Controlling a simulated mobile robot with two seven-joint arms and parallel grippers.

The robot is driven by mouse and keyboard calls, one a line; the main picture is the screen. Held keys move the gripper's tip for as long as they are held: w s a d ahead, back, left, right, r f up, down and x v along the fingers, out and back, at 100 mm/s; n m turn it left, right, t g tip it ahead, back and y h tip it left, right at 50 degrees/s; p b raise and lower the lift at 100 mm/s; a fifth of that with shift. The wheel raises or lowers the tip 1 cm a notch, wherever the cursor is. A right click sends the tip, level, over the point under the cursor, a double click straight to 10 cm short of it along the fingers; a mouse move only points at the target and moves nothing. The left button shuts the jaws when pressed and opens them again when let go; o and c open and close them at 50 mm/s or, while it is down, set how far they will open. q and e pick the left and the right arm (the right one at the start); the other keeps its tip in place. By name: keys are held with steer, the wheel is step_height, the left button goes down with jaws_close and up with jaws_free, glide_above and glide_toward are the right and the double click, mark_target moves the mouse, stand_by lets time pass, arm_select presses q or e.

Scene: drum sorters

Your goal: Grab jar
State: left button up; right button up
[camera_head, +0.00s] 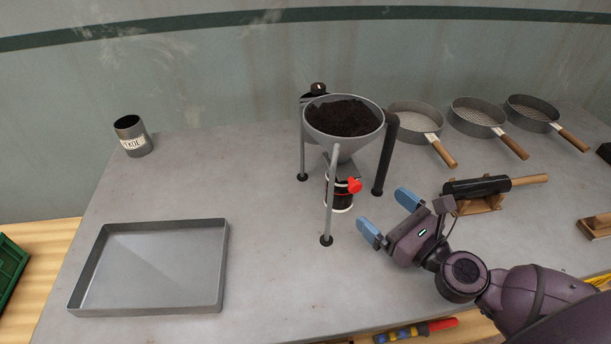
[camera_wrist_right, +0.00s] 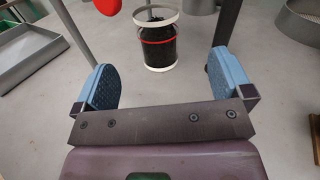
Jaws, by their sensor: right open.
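A jar (camera_head: 340,196) with dark contents and a white rim stands under the funnel, between the stand's legs. It also shows in the right wrist view (camera_wrist_right: 158,50), upright, with a red band around it, ahead of the open fingers. My right gripper (camera_head: 388,216) is open and empty, to the right of and nearer than the jar, apart from it. In the right wrist view its two blue fingers (camera_wrist_right: 162,82) point towards the jar. My left gripper is not in view.
The funnel (camera_head: 345,151) full of dark material stands on metal legs with a red valve handle (camera_head: 354,185). An empty tray (camera_head: 150,270) lies at left and a labelled can (camera_head: 132,137) behind it. Sieves (camera_head: 416,117) and a dark cylinder on a wooden stand (camera_head: 477,187) are at right.

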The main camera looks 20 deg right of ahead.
mark_target(340, 188)
steer(key=shift+w+a+m, duration=0.25)
steer(key=shift+w+m, duration=0.25)
steer(key=shift+w, duration=0.45)
steer(key=shift+x, duration=2.4)
steer(key=shift+a+r+b+x, duration=0.1)
steer(key=shift+r+b+x, duration=0.05)
steer(key=shift+x, duration=0.65)
steer(key=shift+a+r+b+x, duration=0.15)
steer(key=shift+x, duration=1.6)
steer(key=shift+c, duration=0.3)
steer(key=c, duration=1)
